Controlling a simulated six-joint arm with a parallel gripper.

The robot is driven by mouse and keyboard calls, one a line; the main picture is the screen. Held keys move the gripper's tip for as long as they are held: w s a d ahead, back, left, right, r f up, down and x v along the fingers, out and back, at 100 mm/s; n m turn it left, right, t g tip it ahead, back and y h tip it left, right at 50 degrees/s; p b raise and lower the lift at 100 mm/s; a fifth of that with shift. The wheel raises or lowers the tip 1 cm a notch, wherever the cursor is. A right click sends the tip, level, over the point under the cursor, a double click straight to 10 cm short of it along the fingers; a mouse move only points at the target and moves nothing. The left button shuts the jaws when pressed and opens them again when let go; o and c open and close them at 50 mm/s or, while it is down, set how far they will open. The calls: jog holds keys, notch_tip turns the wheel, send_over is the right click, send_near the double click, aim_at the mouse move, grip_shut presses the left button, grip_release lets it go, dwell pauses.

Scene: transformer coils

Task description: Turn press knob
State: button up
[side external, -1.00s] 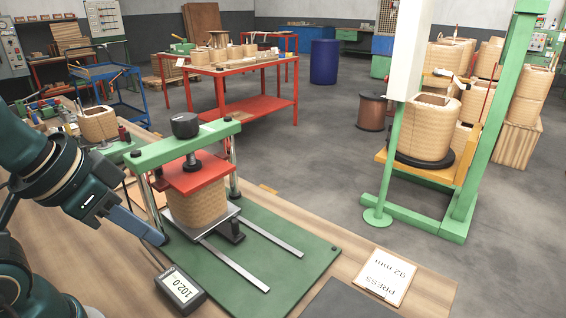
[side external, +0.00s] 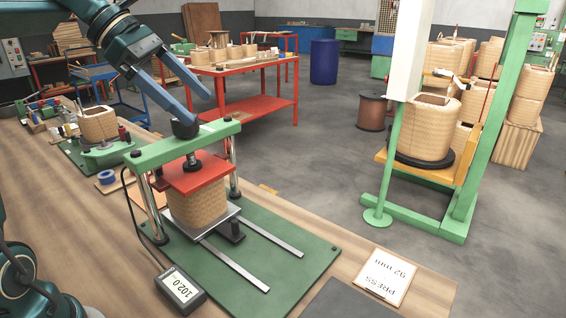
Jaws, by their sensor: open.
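The black press knob (side external: 187,131) sits on top of the press's green crossbar (side external: 180,146). My gripper (side external: 197,109) is open and empty, with its two blue-grey fingers pointing down toward the knob from the upper left. One fingertip overlaps the knob in the picture and hides part of it; I cannot tell whether they touch. The other fingertip is up and to the right of it. Below the crossbar, a red plate (side external: 192,177) rests on a wound tan coil (side external: 196,208). The gauge (side external: 180,288) in front reads 102.0.
The press stands on a green base (side external: 300,272) with two metal rails, on a wooden bench. A card (side external: 385,281) reading "PRESS 92 mm" lies at the bench's right front. Another coil (side external: 99,124) stands on a fixture to the left. A cable runs from the gauge past the left post.

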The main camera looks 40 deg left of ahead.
jog(key=a+f+n, duration=0.1)
jog(key=a, duration=0.2)
jog(key=a+n+t, duration=0.1)
jog(key=a, duration=0.2)
jog(key=a+f+n, duration=0.1)
jog(key=a, duration=0.3)
jog(key=shift+w+a+f+n, duration=0.1)
jog(key=shift+w+f+n, duration=0.2)
jog(key=shift+w+n, duration=0.1)
jog(key=shift+x, duration=2.45)
jog(key=c, duration=1.4)
jog(key=shift+w+a+m+g+h, duration=0.1)
jog(key=shift+m+g+h, duration=0.45)
jog(key=shift+m, duration=0.55)
jog(key=shift+m+g+h, duration=0.45)
jog(key=shift+m+g, duration=0.1)
jog(key=shift+m, duration=0.55)
jog(key=o, duration=1.4)
